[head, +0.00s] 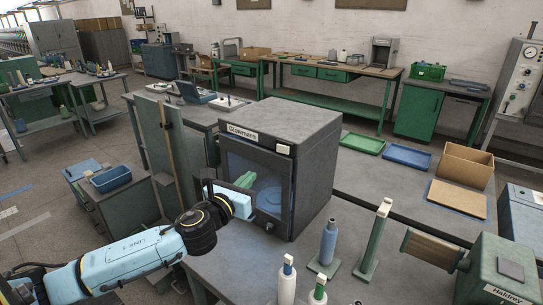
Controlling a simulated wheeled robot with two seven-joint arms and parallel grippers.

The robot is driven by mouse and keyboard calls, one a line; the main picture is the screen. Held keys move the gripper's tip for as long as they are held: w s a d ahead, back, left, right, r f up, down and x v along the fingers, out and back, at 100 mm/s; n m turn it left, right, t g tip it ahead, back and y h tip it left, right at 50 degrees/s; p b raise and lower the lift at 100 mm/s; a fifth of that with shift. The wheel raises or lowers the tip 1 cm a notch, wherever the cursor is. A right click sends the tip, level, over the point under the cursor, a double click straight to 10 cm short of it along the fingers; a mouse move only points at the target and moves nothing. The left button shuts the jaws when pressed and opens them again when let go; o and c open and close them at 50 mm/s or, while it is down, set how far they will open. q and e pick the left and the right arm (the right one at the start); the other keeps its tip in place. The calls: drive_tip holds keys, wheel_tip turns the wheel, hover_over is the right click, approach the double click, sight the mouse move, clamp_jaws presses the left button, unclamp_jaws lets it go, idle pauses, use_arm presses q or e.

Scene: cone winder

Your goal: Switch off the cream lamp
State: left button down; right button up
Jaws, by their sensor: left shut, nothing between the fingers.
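A small cream rectangular piece (283,149) sits at the upper right of the front of a dark grey cabinet (303,122) labelled Glowmarn. It is the only cream lamp-like part I can make out, and I cannot tell whether it is lit. My right gripper is not in view.
A blue round shape (270,200) shows behind the glass. A blue cone (328,243), a green post (376,240) and white spools (287,282) stand on the near bench. A green tray (362,143), blue tray (407,157) and cardboard box (467,164) lie to the right.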

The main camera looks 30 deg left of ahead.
sight(283, 149)
use_arm(q)
drive_tip(key=w+a+p, duration=0.1)
drive_tip(key=w, duration=1.2)
drive_tip(key=shift+w+a, duration=0.3)
drive_tip(key=shift+w, duration=0.05)
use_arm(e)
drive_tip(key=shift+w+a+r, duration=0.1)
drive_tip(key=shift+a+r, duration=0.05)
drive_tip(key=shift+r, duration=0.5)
